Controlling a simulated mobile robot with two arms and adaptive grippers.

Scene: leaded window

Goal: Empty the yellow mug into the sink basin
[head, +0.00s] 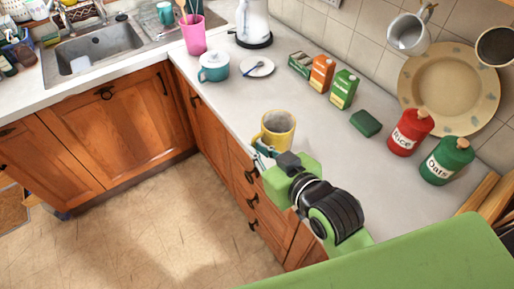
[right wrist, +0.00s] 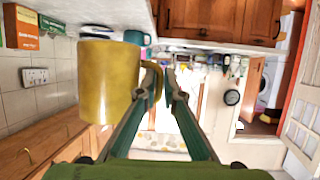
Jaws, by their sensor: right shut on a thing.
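The yellow mug (head: 280,132) is upright near the front edge of the counter, its opening facing up. Its contents cannot be made out. My right gripper (head: 263,150) is shut on the mug's handle from the near left side. In the right wrist view the mug (right wrist: 105,85) is left of my fingers (right wrist: 160,80), with the handle between their tips. I cannot tell whether the mug's base touches the counter. The grey sink basin (head: 112,40) is at the far upper left, well away from the mug. My left gripper is not in view.
A teal pot (head: 214,68), a saucer (head: 260,68), a pink cup (head: 194,38) and a kettle (head: 254,22) stand between mug and sink. Cartons (head: 321,76), a green sponge (head: 366,123), and rice (head: 408,134) and oats (head: 446,162) jars stand behind. The floor (head: 160,225) is clear.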

